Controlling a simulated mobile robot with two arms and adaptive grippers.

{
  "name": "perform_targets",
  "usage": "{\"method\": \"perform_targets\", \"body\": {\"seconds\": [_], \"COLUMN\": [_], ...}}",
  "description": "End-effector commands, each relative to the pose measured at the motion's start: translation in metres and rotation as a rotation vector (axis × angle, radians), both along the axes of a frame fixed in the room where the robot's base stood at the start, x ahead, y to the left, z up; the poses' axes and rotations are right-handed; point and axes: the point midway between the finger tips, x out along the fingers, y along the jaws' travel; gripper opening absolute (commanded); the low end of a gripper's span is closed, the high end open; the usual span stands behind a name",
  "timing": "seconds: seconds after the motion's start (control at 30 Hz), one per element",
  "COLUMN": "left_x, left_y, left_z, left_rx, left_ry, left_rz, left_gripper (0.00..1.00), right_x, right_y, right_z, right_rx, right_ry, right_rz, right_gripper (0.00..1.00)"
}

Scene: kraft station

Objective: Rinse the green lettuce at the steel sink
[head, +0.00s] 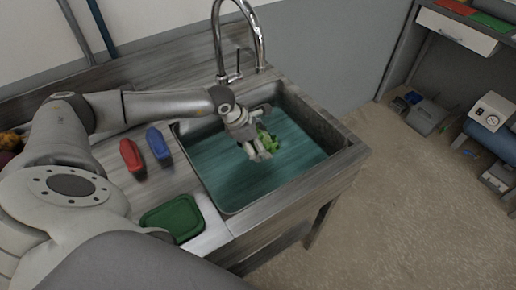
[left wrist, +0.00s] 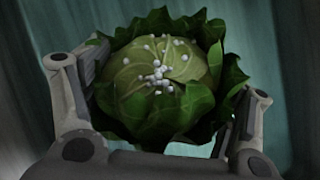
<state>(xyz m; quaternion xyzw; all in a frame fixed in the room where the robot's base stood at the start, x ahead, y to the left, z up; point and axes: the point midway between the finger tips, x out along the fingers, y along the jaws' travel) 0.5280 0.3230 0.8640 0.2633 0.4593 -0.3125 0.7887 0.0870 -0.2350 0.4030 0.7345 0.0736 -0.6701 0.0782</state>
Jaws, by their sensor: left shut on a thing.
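The green lettuce (head: 267,141) is at the steel sink (head: 215,207), over the teal water in the basin. My left gripper (head: 258,152) is shut on it. In the left wrist view the lettuce (left wrist: 160,75) sits between the two fingers of my left gripper (left wrist: 165,105), with small white beads on its pale middle and dark outer leaves around it. Whether it touches the water is hard to tell. The chrome faucet (head: 217,40) curves up behind the basin. My right gripper is not in view.
A red object (head: 131,155) and a blue object (head: 158,143) lie on the counter left of the basin. A green tray (head: 173,218) sits at the front left. A shelf with a white drawer (head: 457,30) and equipment stand at the right, beyond open floor.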

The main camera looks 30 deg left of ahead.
Motion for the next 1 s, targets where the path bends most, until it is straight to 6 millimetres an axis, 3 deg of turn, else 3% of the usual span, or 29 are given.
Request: {"method": "perform_targets", "body": {"seconds": [1.0], "left_x": [0.001], "left_y": [0.0], "left_z": [0.086], "left_rx": [-0.001], "left_ry": [-0.003], "left_rz": [0.0], "left_gripper": [0.55], "right_x": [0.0], "right_y": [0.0], "right_z": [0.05], "right_rx": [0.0], "right_ry": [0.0], "right_rz": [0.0], "right_gripper": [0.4]}}
